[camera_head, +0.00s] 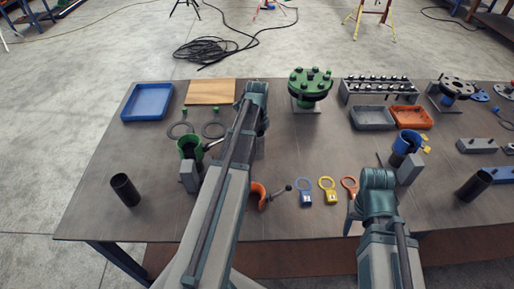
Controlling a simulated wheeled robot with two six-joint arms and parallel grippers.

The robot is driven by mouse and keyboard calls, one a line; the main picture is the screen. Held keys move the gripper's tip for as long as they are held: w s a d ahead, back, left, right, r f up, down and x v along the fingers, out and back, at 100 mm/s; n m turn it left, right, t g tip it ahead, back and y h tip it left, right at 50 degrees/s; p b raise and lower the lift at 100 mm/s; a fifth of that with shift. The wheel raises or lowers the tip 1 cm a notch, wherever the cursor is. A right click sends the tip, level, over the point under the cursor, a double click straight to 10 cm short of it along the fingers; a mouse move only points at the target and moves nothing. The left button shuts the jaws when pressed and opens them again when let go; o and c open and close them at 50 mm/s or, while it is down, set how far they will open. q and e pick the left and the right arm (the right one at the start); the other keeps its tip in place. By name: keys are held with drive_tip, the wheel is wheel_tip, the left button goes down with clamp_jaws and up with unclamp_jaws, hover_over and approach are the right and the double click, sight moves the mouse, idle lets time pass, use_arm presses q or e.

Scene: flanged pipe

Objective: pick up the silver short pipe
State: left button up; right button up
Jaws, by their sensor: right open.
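I cannot make out a clearly silver short pipe. Two dark short pipes stand upright on the table, one at the left (125,190) and one near the right edge (472,187). My right gripper (353,220) is low over the table's front edge, open and partly hidden by its own arm; I see nothing between its fingers. It is well left of the right dark pipe. My left arm reaches far across the table, and its gripper is mostly hidden behind the arm.
A green clamp (189,147) and a blue clamp (408,141) stand on the table (310,150). A green flange (310,84) stands at the back. Blue (148,102), grey (373,118) and orange (412,117) trays hold the rear. Coloured ring tags lie near the front.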

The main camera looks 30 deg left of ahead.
use_arm(q)
wheel_tip(320, 180, down, 3)
drive_tip(key=shift+r+b, duration=0.1)
drive_tip(key=shift+b, duration=0.8)
use_arm(e)
wheel_tip(320, 180, down, 3)
drive_tip(key=shift+r, duration=0.1)
use_arm(q)
drive_tip(key=shift+r, duration=0.1)
use_arm(e)
drive_tip(key=shift+r, duration=0.1)
use_arm(q)
clamp_jaws()
